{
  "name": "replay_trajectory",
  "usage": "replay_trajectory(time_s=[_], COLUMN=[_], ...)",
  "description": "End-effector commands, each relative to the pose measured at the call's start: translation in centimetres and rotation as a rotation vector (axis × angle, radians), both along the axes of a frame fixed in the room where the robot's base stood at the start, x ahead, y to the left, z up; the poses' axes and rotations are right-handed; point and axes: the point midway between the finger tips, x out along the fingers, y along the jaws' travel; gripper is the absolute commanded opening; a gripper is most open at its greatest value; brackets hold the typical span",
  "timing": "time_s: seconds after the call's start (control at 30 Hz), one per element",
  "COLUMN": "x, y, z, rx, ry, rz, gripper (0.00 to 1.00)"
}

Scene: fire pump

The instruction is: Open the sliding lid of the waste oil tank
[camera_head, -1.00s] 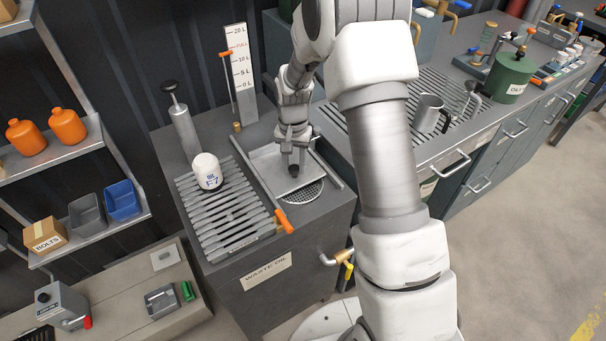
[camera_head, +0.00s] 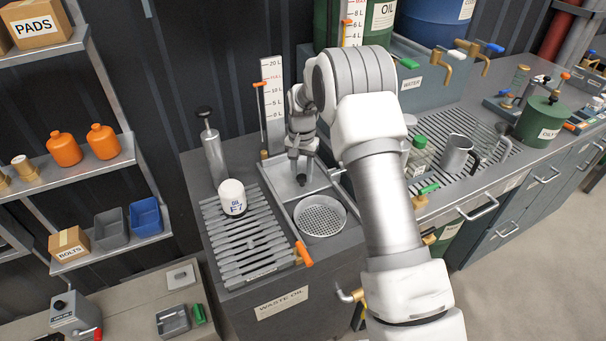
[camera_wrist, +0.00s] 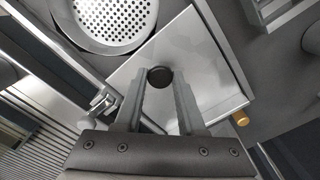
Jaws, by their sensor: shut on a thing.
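The waste oil tank (camera_head: 340,268) stands at the lower middle of the head view. Its flat grey sliding lid (camera_head: 283,188) lies at the back of the top, and also fills the middle of the wrist view (camera_wrist: 205,65). My gripper (camera_head: 299,180) is over the lid, shut on its dark round knob (camera_wrist: 160,77), which shows between the fingertips in the wrist view. The round perforated strainer (camera_head: 320,217) in front of the lid appears wholly uncovered; it also shows in the wrist view (camera_wrist: 118,22).
A slatted drain rack (camera_head: 240,248) with a white filter (camera_head: 232,197) on it lies left of the lid. An orange-handled lever (camera_head: 304,253) is at the front. A pump (camera_head: 213,150) and level gauge (camera_head: 272,100) stand behind. A bench with a mug (camera_head: 455,153) is on the right.

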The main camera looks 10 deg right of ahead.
Motion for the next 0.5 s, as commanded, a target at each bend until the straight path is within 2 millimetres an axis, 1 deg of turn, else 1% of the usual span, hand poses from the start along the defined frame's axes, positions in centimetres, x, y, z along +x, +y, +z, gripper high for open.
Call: replay_trajectory(time_s=[0.1,0.13,0.27,0.3,0.5], x=[0.08,0.08,0.04,0.03,0.00], y=[-0.02,-0.03,-0.03,-0.03,-0.03], z=[0.10,0.10,0.07,0.07,0.03], rx=[0.000,0.000,0.000,0.000,0.000], ry=[-0.003,-0.003,-0.002,-0.002,-0.001], rz=[0.000,0.000,0.000,0.000,0.000], gripper=[0.00,0.42,0.66,0.69,0.69])
